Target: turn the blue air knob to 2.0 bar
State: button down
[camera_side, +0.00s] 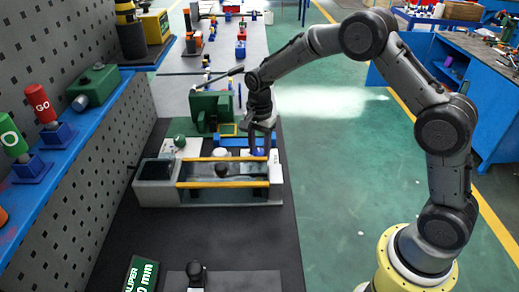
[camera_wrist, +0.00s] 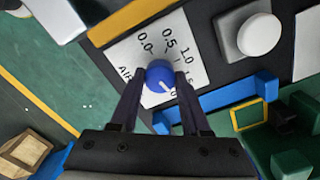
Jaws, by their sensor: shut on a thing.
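The blue air knob (camera_wrist: 160,74) sits on a white scale plate (camera_wrist: 127,67) in the wrist view. A white line on the knob points to the lower right in that view. The marks 0.0, 0.5 and 1.0 are readable; the figures further round are partly hidden by the knob and a finger, so I cannot read the exact setting. My gripper (camera_wrist: 160,80) has one finger on each side of the knob and is shut on it. In the side view my gripper (camera_side: 259,148) reaches down to the right end of the bench unit, and it mostly hides the knob.
A white round knob (camera_wrist: 259,34) on a grey base is beside the plate. A tank with yellow rails (camera_side: 222,184) lies close to my gripper. A green block-shaped machine (camera_side: 211,108) stands behind. The green floor right of the bench is clear.

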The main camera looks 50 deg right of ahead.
aim_at(260, 151)
jog(key=shift+w+r+m, duration=0.1)
jog(key=shift+r+m, duration=0.05)
jog(key=shift+m, duration=1.05)
jog(key=shift+c, duration=1.8)
grip_release()
notch_tip(260, 151, up, 14)
